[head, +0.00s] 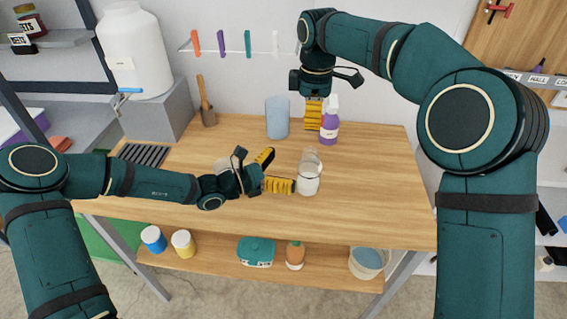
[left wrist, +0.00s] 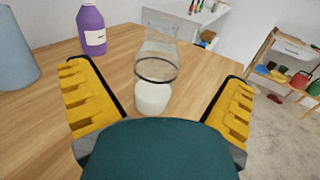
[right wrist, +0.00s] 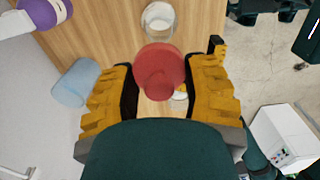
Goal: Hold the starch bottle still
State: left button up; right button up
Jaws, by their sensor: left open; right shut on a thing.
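A clear glass bottle (head: 309,178) with white contents stands upright on the wooden table; I take it as the starch bottle, though I see no readable name on it. My left gripper (head: 280,171) is open and low over the table, its fingers pointing at the bottle. In the left wrist view the bottle (left wrist: 153,97) shows between the open fingers, with a dark ring around its middle. My right gripper (head: 313,128) points down behind the bottle, shut on a red rounded thing (right wrist: 159,70). In the head view the red thing is hidden.
A purple bottle (head: 329,127) with a white top stands behind, close to my right gripper. A pale blue cylinder (head: 277,118) stands left of it. A dark slatted rack (head: 143,155) lies at the table's left. The table's right side (head: 385,180) is clear.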

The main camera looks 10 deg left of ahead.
pick_arm(q)
notch_tip(320, 180, down, 6)
jog(key=shift+f, duration=0.25)
jog(key=x, duration=0.7)
jog(key=shift+w+d+r, duration=0.1)
jog(key=shift+d+r, duration=0.1)
jog(key=shift+d, duration=0.05)
jog(key=c, duration=1.3)
pick_arm(e)
jog(key=m, duration=0.2)
send_over(309, 151)
jog(key=shift+f, duration=2.3)
